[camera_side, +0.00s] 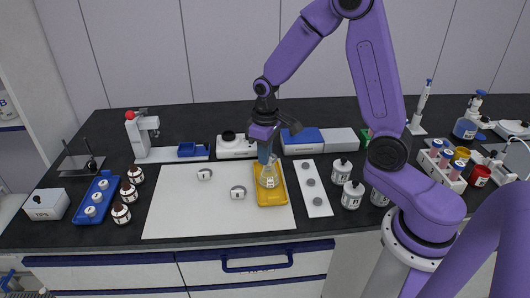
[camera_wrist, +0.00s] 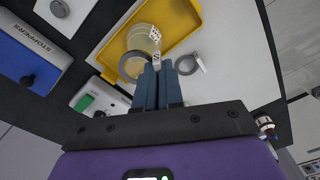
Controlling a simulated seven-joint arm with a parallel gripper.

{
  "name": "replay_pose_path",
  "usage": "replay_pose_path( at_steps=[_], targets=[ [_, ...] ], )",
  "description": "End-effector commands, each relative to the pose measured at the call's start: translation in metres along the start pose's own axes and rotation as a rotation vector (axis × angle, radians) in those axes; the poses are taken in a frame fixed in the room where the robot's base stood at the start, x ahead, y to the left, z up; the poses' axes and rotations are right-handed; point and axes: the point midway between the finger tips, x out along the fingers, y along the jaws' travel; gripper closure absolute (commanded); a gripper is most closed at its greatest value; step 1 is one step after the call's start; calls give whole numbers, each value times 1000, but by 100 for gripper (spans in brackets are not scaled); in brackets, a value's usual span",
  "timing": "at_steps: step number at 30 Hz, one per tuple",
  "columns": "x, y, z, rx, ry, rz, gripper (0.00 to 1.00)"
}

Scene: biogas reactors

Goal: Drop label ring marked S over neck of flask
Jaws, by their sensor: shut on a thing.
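My gripper (camera_side: 266,158) points down above the yellow tray (camera_side: 271,198). In the wrist view its blue fingers (camera_wrist: 158,72) are shut on the white tag of a grey label ring (camera_wrist: 126,70). The glass flask (camera_side: 268,178) stands in the tray, right under the fingers; it also shows in the wrist view (camera_wrist: 147,36). The held ring overlaps the flask's near side there; I cannot tell whether it is around the neck. A second ring (camera_wrist: 189,66) with a white tag lies on the white mat. In the side view two rings (camera_side: 204,174) (camera_side: 238,192) lie there. Their letters are unreadable.
A white strip with grey discs (camera_side: 311,182) lies right of the tray. White jars (camera_side: 341,172) stand beyond it. A blue box (camera_side: 302,140) and a white device (camera_side: 236,147) stand behind. Brown bottles (camera_side: 121,214) stand left. The white mat's (camera_side: 180,215) left part is clear.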

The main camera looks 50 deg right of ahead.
Motion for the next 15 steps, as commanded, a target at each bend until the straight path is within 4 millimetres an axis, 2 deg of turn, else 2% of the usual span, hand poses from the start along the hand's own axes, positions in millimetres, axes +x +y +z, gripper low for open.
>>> replay_pose_path(
  at_steps=[15],
  targets=[
    [14, 0, 3, 1, -10, -1, 100]
  ],
)
